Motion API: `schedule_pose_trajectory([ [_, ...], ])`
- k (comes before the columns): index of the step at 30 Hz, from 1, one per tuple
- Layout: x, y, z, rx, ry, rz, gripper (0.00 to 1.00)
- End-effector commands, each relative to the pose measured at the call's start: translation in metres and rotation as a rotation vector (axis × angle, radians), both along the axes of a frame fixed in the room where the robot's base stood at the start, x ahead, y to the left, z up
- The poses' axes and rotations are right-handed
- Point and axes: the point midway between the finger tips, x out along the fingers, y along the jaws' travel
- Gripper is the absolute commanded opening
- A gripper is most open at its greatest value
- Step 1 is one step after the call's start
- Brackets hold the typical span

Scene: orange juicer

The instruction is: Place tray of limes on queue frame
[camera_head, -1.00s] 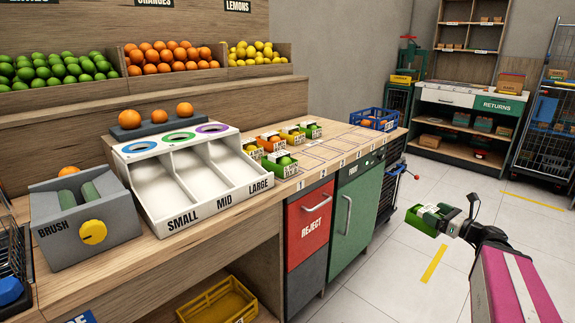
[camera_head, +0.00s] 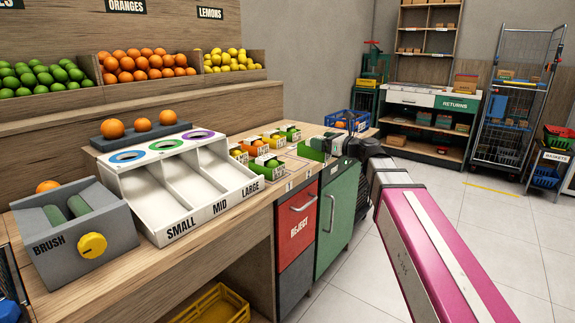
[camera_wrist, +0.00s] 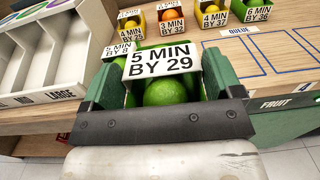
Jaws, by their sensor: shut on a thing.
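My gripper (camera_head: 338,146) is shut on the green tray of limes (camera_head: 315,149) and holds it over the right part of the counter. In the wrist view the held tray (camera_wrist: 105,88) carries a white card reading "5 MIN BY 29" and a lime (camera_wrist: 165,93) behind the dark gripper edge. Blue outlined queue frames (camera_wrist: 273,57) are marked on the wooden counter, to the right of the held tray, beside a "QUEUE" label (camera_wrist: 238,31). The counter directly under the tray is hidden.
Several filled trays stand on the counter; the green one with limes (camera_head: 270,166) is near its front edge, left of the held tray. A blue crate (camera_head: 352,121) stands at the counter's far end. The white sorting chute (camera_head: 180,186) is at left. Outlined frames at right look empty.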

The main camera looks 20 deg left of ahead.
Motion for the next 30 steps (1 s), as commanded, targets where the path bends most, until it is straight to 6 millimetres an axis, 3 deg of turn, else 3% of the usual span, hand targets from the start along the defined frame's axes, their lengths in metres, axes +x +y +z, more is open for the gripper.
schedule_pose_trajectory([
  [3, -0.004, 0.029, 0.023, 0.000, -0.002, 0.015, 0.57],
  [10, -0.006, 0.053, 0.038, 0.000, 0.000, 0.024, 0.57],
  [24, 0.059, 0.111, -0.013, -0.001, 0.003, 0.026, 0.57],
  [30, 0.076, 0.126, -0.027, -0.001, 0.000, 0.024, 0.57],
])
